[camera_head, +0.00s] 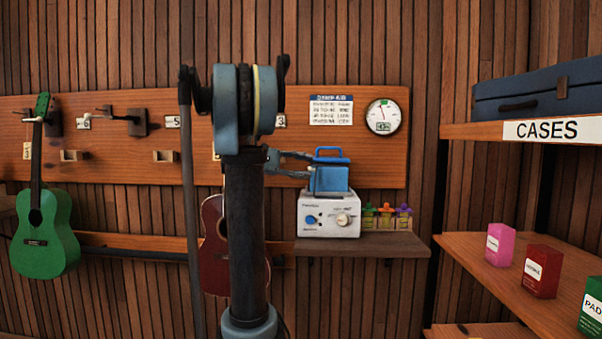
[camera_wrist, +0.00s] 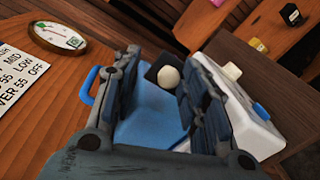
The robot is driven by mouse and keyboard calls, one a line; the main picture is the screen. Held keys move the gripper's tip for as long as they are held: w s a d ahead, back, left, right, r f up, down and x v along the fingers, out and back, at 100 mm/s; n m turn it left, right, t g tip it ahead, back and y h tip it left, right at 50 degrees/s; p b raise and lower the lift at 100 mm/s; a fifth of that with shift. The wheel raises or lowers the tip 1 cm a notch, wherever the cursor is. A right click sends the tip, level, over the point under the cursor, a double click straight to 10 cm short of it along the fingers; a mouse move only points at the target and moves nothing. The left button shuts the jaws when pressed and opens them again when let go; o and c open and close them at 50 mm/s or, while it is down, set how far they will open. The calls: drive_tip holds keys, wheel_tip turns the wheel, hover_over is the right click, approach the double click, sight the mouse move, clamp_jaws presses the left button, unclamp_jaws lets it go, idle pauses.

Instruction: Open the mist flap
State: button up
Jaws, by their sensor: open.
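The humidifier has a white base (camera_head: 328,214) with knobs and a blue tank (camera_head: 331,178) with a blue handle on top (camera_head: 331,151). It stands on a small wooden shelf. In the wrist view the blue tank (camera_wrist: 150,113) lies between my fingers, and a dark square plate (camera_wrist: 153,71) with a cream round knob (camera_wrist: 168,76) shows at its far end. This plate looks like the mist flap; I cannot tell how far it is open. My gripper (camera_head: 304,165) is open at the tank's left side, and its fingers also show in the wrist view (camera_wrist: 163,64). Contact is unclear.
Several small coloured bottles (camera_head: 386,216) stand right of the humidifier on the shelf (camera_head: 400,244). A dial gauge (camera_head: 383,116) and a printed sign (camera_head: 331,110) hang above. A red ukulele (camera_head: 212,250) hangs behind my arm, and a green one (camera_head: 43,230) farther left. Shelves with boxes are at right.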

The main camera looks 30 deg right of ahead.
drive_tip(key=o, duration=0.5)
wheel_tip(320, 180, up, 5)
drive_tip(key=shift+w+f, duration=0.1)
drive_tip(key=shift+f, duration=0.05)
wheel_tip(320, 180, up, 3)
drive_tip(key=shift+r, duration=0.1)
drive_tip(key=c, duration=0.5)
drive_tip(key=shift+r, duration=0.4)
drive_tip(key=shift+f, duration=0.1)
